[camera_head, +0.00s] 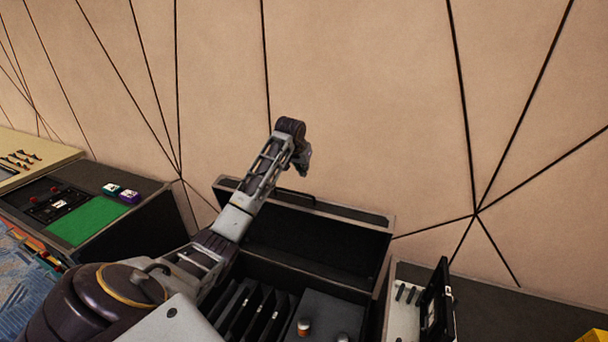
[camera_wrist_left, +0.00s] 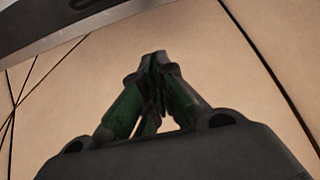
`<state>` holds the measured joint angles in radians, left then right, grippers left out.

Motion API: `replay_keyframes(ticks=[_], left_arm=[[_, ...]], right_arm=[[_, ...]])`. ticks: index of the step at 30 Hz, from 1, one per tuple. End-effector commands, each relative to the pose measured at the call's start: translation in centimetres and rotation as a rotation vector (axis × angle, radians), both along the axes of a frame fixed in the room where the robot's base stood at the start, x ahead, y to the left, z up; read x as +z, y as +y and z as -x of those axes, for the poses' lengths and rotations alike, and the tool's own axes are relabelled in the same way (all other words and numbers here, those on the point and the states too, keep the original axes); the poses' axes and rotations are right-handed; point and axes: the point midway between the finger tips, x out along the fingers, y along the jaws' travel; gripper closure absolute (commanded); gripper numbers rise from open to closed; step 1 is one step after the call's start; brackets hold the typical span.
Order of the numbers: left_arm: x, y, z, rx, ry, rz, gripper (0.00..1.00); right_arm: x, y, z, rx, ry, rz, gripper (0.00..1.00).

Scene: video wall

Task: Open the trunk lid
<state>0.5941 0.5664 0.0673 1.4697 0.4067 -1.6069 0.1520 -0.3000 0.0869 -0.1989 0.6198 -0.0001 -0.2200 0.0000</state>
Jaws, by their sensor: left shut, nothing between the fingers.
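The black trunk (camera_head: 368,310) sits in the lower middle of the head view, with dividers and small items inside. Its lid (camera_head: 340,239) stands raised at the back near the wall, its dark inside facing me. A handle (camera_head: 296,196) shows on the lid's top edge. My left arm crosses in front of the lid. My left gripper (camera_head: 303,160) is above the lid's top edge, shut and empty. In the left wrist view the fingers (camera_wrist_left: 157,58) meet at the tips against the tan wall. A grey edge (camera_wrist_left: 90,28) crosses the top left there, apart from the fingertips. My right gripper is not in view.
A tan panelled wall (camera_head: 380,100) with dark seams rises behind the trunk. A case with a green panel (camera_head: 88,221) stands at left. At right, a dark surface (camera_head: 525,308) holds a small upright black object (camera_head: 438,308).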

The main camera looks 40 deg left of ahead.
Motion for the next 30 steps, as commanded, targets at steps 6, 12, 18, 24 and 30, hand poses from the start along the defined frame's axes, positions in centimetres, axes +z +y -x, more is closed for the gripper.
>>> replay_keyframes(ticks=[6, 12, 18, 24, 30], left_arm=[[-1.7, 0.2, -0.9, 0.0, 0.002, 0.002, 1.0], [-3.4, 0.5, -1.8, 0.001, 0.003, 0.001, 1.0], [-5.1, 0.9, -2.8, 0.001, 0.001, 0.001, 1.0], [-6.6, 1.1, -3.5, 0.0, 0.001, 0.002, 1.0], [-7.6, 1.2, -4.1, 0.0, 0.001, 0.002, 1.0]], right_arm=[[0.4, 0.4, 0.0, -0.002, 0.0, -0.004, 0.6], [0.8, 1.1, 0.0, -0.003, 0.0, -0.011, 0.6], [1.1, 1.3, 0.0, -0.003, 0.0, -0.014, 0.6], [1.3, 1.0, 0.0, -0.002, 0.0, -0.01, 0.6], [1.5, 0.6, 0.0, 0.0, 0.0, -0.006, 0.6]])
